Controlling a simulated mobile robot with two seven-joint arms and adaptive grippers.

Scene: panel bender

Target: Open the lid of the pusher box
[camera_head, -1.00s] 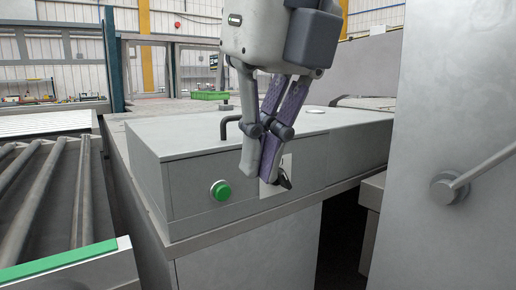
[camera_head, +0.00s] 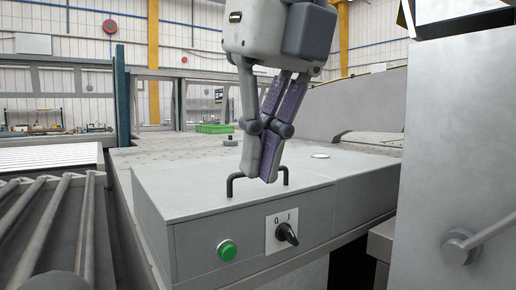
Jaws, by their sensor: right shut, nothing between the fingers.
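The pusher box (camera_head: 153,204) is a long grey metal box with a flat lid (camera_head: 190,185) on top, lying closed. A black bar handle (camera_head: 230,188) stands on the lid near its front edge; its middle is hidden behind my right gripper. My right gripper (camera_head: 262,180) points down at the handle, its fingertips shut together. I cannot tell whether the fingertips touch the handle. The box's front face has a green button (camera_head: 227,250) and a black rotary switch (camera_head: 287,234) on a white plate. My left gripper is not in view.
A roller conveyor (camera_head: 45,215) lies at the left. A tall grey cabinet (camera_head: 460,150) with a lever handle (camera_head: 480,238) stands close at the right. A green crate (camera_head: 214,129) sits far back. The lid around the handle is clear.

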